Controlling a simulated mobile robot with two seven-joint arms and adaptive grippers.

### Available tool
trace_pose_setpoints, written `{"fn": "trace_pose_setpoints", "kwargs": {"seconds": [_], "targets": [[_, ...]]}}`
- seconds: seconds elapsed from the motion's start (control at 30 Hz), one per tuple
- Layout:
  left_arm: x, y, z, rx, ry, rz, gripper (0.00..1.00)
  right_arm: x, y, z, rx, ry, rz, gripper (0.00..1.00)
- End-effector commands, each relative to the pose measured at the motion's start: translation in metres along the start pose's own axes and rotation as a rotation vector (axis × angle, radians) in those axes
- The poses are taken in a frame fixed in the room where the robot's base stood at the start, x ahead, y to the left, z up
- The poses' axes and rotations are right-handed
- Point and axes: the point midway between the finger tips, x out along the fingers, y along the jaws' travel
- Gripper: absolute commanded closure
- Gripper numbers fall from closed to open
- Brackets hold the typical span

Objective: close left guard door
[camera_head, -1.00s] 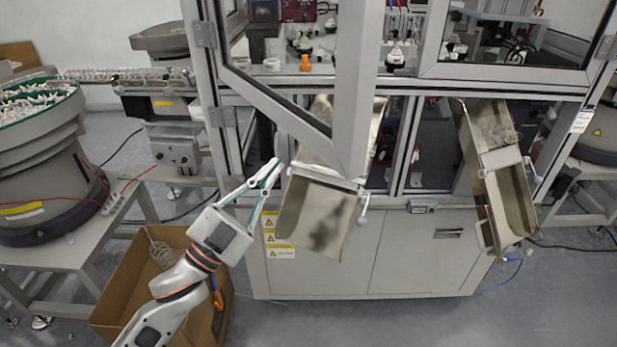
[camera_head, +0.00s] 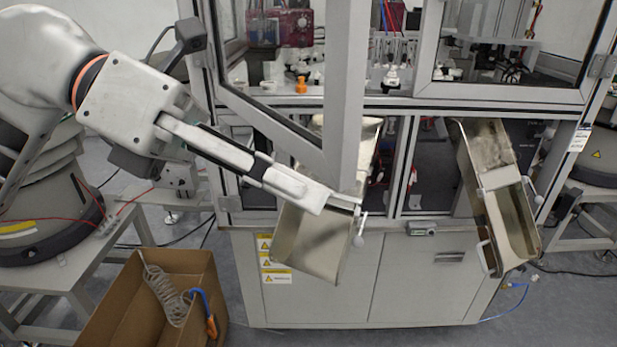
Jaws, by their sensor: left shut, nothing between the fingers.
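The left guard door (camera_head: 343,90) is a grey metal frame with a clear pane, hinged at its left side. It stands swung open toward me, with its free edge out in front of the cell. My left gripper (camera_head: 352,203) is shut and empty. Its fingers reach across in front of the door's lower corner, just above the left metal chute (camera_head: 310,240). I cannot tell whether the fingertips touch the door or the chute. My arm hides part of the door's lower rail. My right gripper is not in view.
The right guard door (camera_head: 505,98) is shut in its frame. A second metal chute (camera_head: 510,215) juts out at the right. A cardboard box (camera_head: 120,310) with a coiled hose stands on the floor at lower left. The floor in front of the cabinet (camera_head: 410,275) is clear.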

Motion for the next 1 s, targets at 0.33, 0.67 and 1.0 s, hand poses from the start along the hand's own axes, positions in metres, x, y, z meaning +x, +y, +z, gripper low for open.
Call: {"fn": "trace_pose_setpoints", "kwargs": {"seconds": [0.33,0.67,1.0], "targets": [[-0.066,0.029,-0.002,0.151,0.113,0.560,1.00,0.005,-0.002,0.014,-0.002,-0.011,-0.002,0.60],[-0.086,0.036,0.001,0.161,0.111,0.700,1.00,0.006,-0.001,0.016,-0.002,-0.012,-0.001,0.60],[-0.041,0.073,-0.002,0.159,0.113,0.694,1.00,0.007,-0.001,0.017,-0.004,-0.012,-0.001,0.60]]}}
